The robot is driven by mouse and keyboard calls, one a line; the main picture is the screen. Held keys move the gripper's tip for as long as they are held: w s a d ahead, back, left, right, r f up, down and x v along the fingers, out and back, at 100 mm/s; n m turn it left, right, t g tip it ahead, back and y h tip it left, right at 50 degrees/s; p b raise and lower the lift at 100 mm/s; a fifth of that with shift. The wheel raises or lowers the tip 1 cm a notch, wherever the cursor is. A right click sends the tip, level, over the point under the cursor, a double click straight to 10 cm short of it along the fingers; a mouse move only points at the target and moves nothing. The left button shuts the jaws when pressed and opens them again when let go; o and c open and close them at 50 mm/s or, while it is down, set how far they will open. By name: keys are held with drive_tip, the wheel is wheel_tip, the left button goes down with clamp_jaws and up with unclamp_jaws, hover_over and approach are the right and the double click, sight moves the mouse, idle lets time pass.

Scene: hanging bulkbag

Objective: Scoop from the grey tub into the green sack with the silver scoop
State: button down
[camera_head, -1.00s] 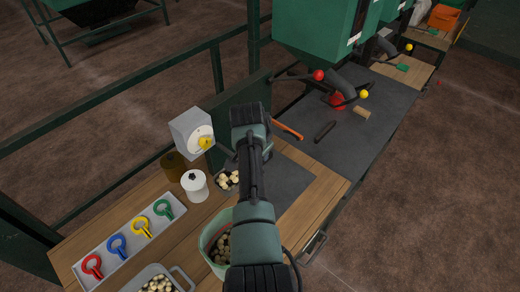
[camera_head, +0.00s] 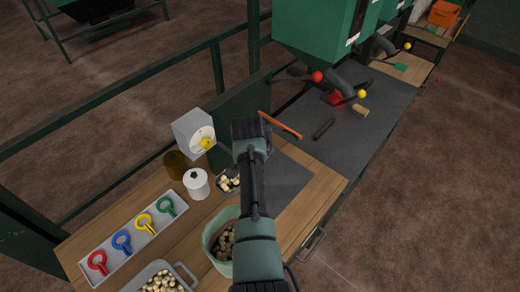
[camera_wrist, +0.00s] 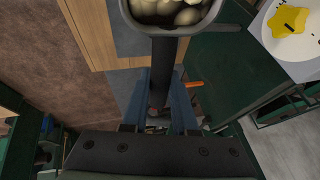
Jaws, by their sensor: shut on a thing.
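My gripper (camera_wrist: 160,112) is shut on the dark handle of the silver scoop (camera_wrist: 168,31). The scoop's bowl is filled with pale rounded lumps and is cut off by the top of the wrist view. In the head view the loaded scoop (camera_head: 228,181) shows left of my forearm, beyond the green sack; my fingers are hidden by the wrist there. The pale green sack (camera_head: 209,236) stands open below, partly behind my arm, with brownish lumps inside. The grey tub (camera_head: 184,270) with pale lumps is at the bottom edge, left of the sack.
A tray (camera_head: 128,232) of coloured ring-handled tools lies left. A white lidded jar (camera_head: 196,184), brown pot (camera_head: 178,163) and grey dial box (camera_head: 194,133) stand behind. An orange bar (camera_head: 282,125) is beyond my wrist. The dark mat (camera_head: 290,182) right of my arm is clear.

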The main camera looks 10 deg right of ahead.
drive_tip(key=shift+s+a+r+t+p, duration=0.1)
drive_tip(key=shift+s+r+t+p, duration=0.75)
drive_tip(key=shift+p, duration=0.9)
drive_tip(key=s+r+t+h+b, duration=0.1)
drive_tip(key=s+r+t, duration=0.3)
drive_tip(key=r+t, duration=0.1)
drive_tip(key=shift+s+a+r+m+t+h+b, duration=0.3)
drive_tip(key=shift+s+a+t+b, duration=0.1)
drive_tip(key=shift+t, duration=0.35)
idle(0.9)
drive_tip(key=shift+s+a+r+t+h+b, duration=0.15)
drive_tip(key=shift+s+t+b, duration=0.25)
drive_tip(key=shift+b, duration=0.5)
drive_tip(key=shift+s+d+r+t+h+b, duration=0.1)
drive_tip(key=shift+s+r+t+b, duration=0.25)
drive_tip(key=shift+b, duration=0.55)
drive_tip(key=shift+s+a+t+h+b, duration=0.1)
drive_tip(key=shift+s+t+b, duration=0.15)
drive_tip(key=shift+t+b, duration=0.5)
drive_tip(key=shift+s+a+t+b, duration=0.1)
drive_tip(key=shift+s+t+b, duration=0.35)
drive_tip(key=shift+b, duration=1.95)
drive_tip(key=shift+r+p, duration=0.25)
drive_tip(key=shift+p, duration=0.1)
